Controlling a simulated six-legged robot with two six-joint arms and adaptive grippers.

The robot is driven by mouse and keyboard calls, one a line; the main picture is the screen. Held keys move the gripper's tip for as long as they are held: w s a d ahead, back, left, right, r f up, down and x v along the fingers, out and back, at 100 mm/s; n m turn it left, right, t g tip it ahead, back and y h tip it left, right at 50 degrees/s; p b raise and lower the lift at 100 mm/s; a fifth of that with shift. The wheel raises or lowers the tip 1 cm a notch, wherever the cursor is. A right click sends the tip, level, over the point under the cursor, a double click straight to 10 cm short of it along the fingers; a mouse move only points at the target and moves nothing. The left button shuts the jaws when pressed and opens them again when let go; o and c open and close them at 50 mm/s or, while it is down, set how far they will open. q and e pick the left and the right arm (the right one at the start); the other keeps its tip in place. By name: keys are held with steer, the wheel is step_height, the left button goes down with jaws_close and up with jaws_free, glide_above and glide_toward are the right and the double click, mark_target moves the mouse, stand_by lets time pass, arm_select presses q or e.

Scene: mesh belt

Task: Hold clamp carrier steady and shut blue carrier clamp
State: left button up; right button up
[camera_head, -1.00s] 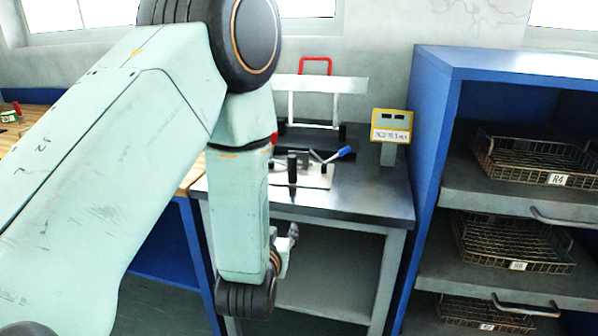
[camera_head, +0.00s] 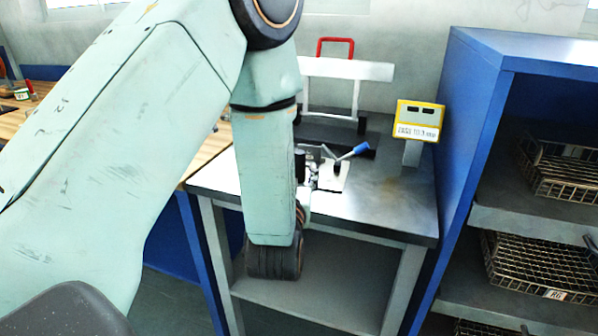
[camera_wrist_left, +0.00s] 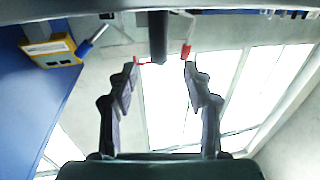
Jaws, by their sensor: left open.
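The clamp carrier, a light plate (camera_head: 333,178), lies on the metal-topped table. A clamp lever with a blue grip (camera_head: 361,148) rises at a slant to the right from it. A black upright post (camera_head: 300,165) stands at its left, partly behind my left arm. The blue grip also shows in the left wrist view (camera_wrist_left: 98,34), and a dark post (camera_wrist_left: 158,36) shows there between the fingers' lines. My left gripper (camera_wrist_left: 160,66) is open, with nothing between its fingers that I can see gripped; in the head view it is mostly hidden by my arm. My right gripper is not in view.
A white frame with a red handle (camera_head: 335,42) stands behind the carrier. A yellow-edged sign (camera_head: 418,121) stands right of it. A blue shelf unit (camera_head: 477,120) with wire baskets borders the table's right side. The tabletop (camera_head: 395,205) at front right is clear.

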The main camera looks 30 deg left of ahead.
arm_select(q)
steer(key=shift+w+r, duration=0.15)
steer(key=shift+r, duration=0.1)
steer(key=x, duration=0.5)
steer(key=shift+w+a+f, duration=0.1)
steer(key=shift+a+f, duration=0.2)
steer(key=shift+f, duration=0.05)
steer(key=shift+w+a, duration=0.15)
steer(key=shift+w, duration=0.2)
steer(key=shift+w+r, duration=0.15)
steer(key=shift+r, duration=0.25)
steer(key=shift+w+f, duration=0.25)
steer(key=shift+a, duration=0.1)
steer(key=shift+c, duration=0.6)
steer(key=shift+s+d+r, duration=0.2)
steer(key=shift+d, duration=0.05)
steer(key=c, duration=0.5)
steer(key=shift+w+a+f, duration=0.1)
steer(key=shift+f, duration=0.1)
jaws_close()
